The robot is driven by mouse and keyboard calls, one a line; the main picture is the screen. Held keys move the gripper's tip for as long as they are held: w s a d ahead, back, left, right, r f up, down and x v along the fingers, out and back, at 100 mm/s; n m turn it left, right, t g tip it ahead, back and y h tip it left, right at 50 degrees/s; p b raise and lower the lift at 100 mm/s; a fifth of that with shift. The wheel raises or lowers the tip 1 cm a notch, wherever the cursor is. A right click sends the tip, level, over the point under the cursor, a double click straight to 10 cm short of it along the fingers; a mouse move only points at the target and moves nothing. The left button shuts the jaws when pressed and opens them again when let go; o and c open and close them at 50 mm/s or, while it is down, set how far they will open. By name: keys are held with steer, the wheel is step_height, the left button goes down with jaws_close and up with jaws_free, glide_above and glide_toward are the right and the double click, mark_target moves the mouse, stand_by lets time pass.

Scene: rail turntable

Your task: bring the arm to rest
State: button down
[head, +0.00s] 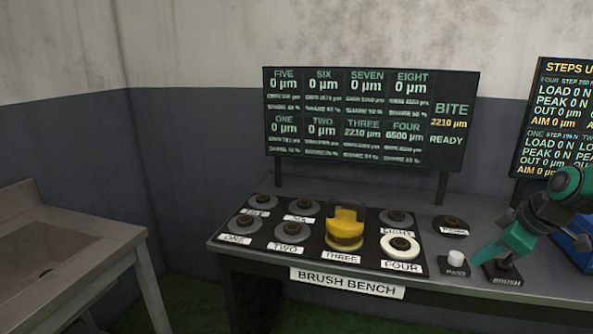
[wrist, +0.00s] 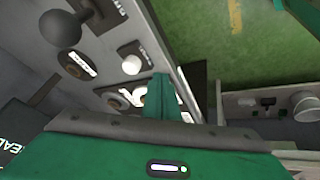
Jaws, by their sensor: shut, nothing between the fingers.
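My green arm (head: 568,185) comes in from the right in the head view. It reaches down over the right part of the bench, and my gripper (head: 476,260) ends close to the label BRUSH. The wrist view shows my gripper (wrist: 160,80) with its fingers together and nothing held. A dark round-topped knob (wrist: 60,28) stands beside it in the wrist view. In the head view a grey piece on the BRUSH stand (head: 503,270) is partly hidden by my gripper. I cannot tell whether the gripper touches it.
The brush bench (head: 228,246) carries several numbered pads; a yellow piece (head: 345,230) stands at THREE and a white ring (head: 402,247) lies at FOUR. A white button (head: 457,257) is near my gripper. A board (head: 370,120) stands behind; a sink (head: 50,250) is left.

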steer(key=s+a+m+g+h, duration=0.1)
steer(key=s+m+g, duration=0.1)
steer(key=s+m, duration=0.5)
steer(key=s+a+f+m+g, duration=0.1)
steer(key=s+m, duration=0.6)
steer(key=s, duration=1.1)
steer(key=shift+s+a+m+g+h, duration=0.35)
steer(key=shift+a+g, duration=0.35)
steer(key=shift+g, duration=0.5)
steer(key=shift+w, duration=0.15)
steer(key=shift+w+f, duration=0.25)
steer(key=shift+w, duration=0.35)
stand_by(1.2)
